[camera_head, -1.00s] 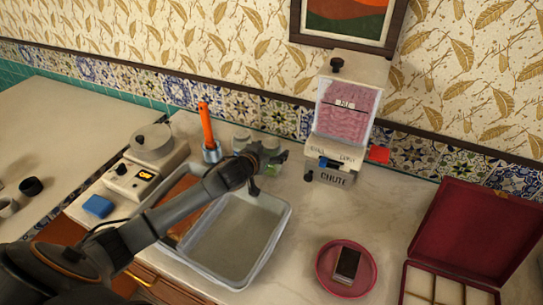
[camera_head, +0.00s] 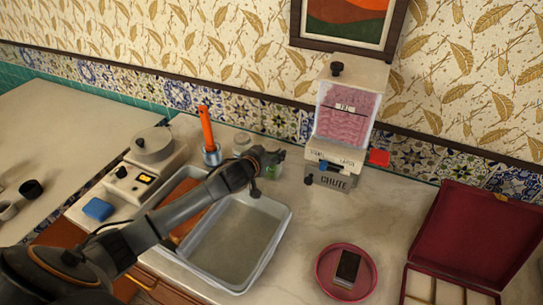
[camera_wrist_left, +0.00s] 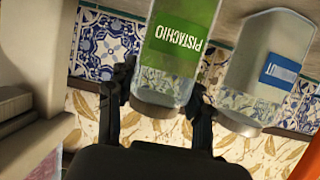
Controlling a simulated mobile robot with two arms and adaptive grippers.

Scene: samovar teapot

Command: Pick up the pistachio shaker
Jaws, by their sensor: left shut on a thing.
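The pistachio shaker (camera_wrist_left: 182,38) is a clear container with a green label reading PISTACHIO, upside down in the left wrist view. My right gripper is not in view.
A second clear shaker with a blue label (camera_wrist_left: 280,72) stands close beside the pistachio one. A grey tray (camera_head: 283,222) lies in front, an orange-handled tool in a cup (camera_head: 210,153) to the left, and a chute dispenser (camera_head: 334,165) to the right.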

